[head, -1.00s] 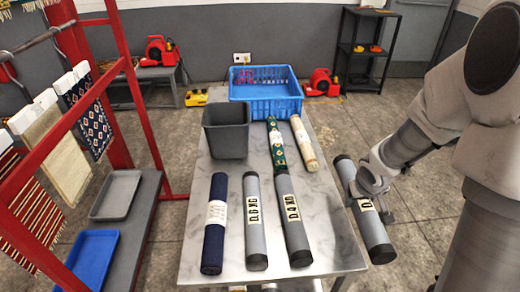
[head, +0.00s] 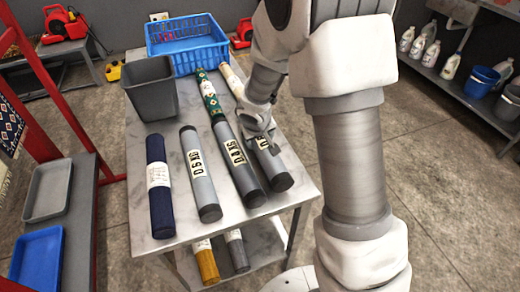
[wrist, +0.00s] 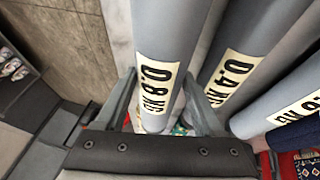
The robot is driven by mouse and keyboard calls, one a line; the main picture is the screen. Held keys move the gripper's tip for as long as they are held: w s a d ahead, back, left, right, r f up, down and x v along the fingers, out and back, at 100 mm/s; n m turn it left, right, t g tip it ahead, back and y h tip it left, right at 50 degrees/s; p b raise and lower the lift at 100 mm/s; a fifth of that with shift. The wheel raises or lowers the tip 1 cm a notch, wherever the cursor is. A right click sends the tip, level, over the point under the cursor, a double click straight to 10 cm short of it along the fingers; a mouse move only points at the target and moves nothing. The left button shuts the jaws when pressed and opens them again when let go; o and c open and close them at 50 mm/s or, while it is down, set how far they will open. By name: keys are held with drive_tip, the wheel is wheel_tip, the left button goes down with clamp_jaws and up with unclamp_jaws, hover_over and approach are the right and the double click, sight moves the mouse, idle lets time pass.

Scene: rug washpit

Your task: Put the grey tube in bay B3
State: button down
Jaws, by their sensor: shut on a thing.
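My gripper (head: 262,136) is shut on a grey tube with dark ends (head: 280,181), at the right side of the metal table. In the wrist view the held tube (wrist: 160,30) runs between the two fingers, and its pale label seems to read 0.8 KG. I cannot tell whether it touches the tabletop. Two similar labelled grey tubes lie on the table, a middle one (head: 243,180) close to the held tube and a left one (head: 203,185). Another grey tube (head: 237,252) shows on the shelf below. No bay marked B3 is readable in these views.
The table (head: 180,225) also bears a navy roll (head: 158,205), a grey bin (head: 150,90), a blue crate (head: 190,62), a green patterned roll (head: 208,95) and a cream roll (head: 231,80). A yellow roll (head: 206,265) lies below. Bottles and buckets stand on a right-hand shelf (head: 455,75).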

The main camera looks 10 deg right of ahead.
drive_tip(key=shift+f+b, duration=0.65)
drive_tip(key=shift+f, duration=0.95)
drive_tip(key=shift+f, duration=0.1)
drive_tip(key=shift+f, duration=0.1)
drive_tip(key=shift+c, duration=1.4)
unclamp_jaws()
